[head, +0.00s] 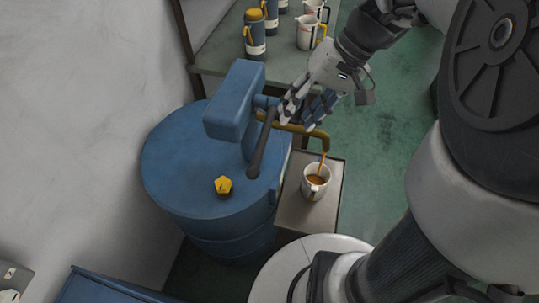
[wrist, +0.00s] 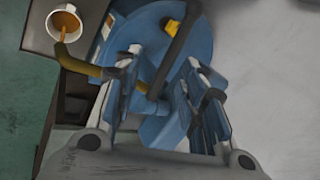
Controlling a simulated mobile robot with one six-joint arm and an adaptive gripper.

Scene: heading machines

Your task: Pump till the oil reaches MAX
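A blue drum (head: 185,165) carries a blue pump (head: 235,105) with a dark lever (head: 262,145) and a yellow spout (head: 300,130). A white jug (head: 314,190) stands upright under the spout. Brown oil (head: 316,181) is in the jug and an orange stream runs into it from the spout. The jug also shows in the wrist view (wrist: 52,30). I cannot make out a MAX mark. My gripper (head: 299,118) is beside the pump, near the lever's pivot end. Its fingers (wrist: 162,58) are spread apart, with the lever seen between them and no grip on it.
The jug stands on a small grey stand (head: 328,210) beside the drum. A yellow cap (head: 223,185) sits on the drum top. A shelf (head: 222,52) behind holds dark blue bottles (head: 254,38) and white jugs (head: 306,32). A pale wall is close on the left; green floor is open at right.

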